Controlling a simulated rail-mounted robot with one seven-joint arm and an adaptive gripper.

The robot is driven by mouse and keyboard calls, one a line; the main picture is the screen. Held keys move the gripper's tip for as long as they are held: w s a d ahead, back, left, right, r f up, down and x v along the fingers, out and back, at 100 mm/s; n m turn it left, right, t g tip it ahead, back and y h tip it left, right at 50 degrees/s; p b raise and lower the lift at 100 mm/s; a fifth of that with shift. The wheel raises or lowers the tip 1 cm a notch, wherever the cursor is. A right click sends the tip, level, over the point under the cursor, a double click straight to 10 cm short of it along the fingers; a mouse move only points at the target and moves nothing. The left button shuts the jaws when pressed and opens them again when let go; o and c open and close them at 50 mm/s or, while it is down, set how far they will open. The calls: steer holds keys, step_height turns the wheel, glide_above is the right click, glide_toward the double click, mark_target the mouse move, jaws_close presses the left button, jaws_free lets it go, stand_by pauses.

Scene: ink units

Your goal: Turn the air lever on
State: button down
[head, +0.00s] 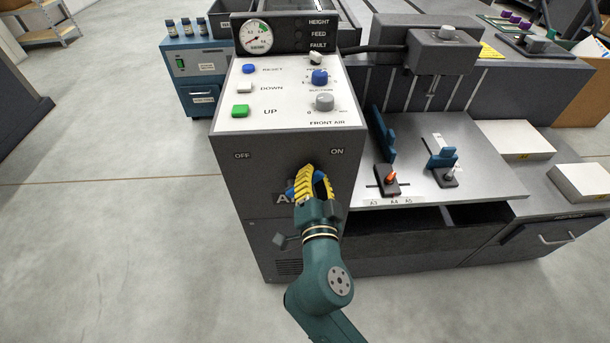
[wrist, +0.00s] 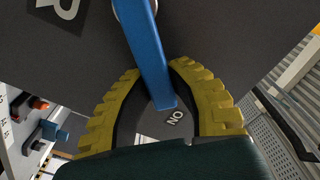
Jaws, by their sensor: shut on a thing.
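The air lever is a blue bar (wrist: 147,55) on the dark front panel (head: 255,170) of the control cabinet. In the head view my fingers hide most of the lever. The OFF label (head: 242,155) is left of my gripper, and the ON label (head: 337,151) is up and right.
Above the panel are a white button board (head: 290,105) and a pressure gauge (head: 255,37). To the right, a grey bench (head: 480,190) carries blue brackets and a small orange-tipped lever (head: 391,178). The floor (head: 120,230) at the left is clear.

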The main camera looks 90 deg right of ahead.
stand_by(0.3)
steer(key=c, duration=0.9)
jaws_free()
steer(key=shift+a, duration=0.1)
steer(key=a, duration=0.4)
steer(key=s+a, duration=0.1)
steer(key=a, duration=0.7)
steer(key=shift+s, duration=0.35)
steer(key=shift+d, duration=0.1)
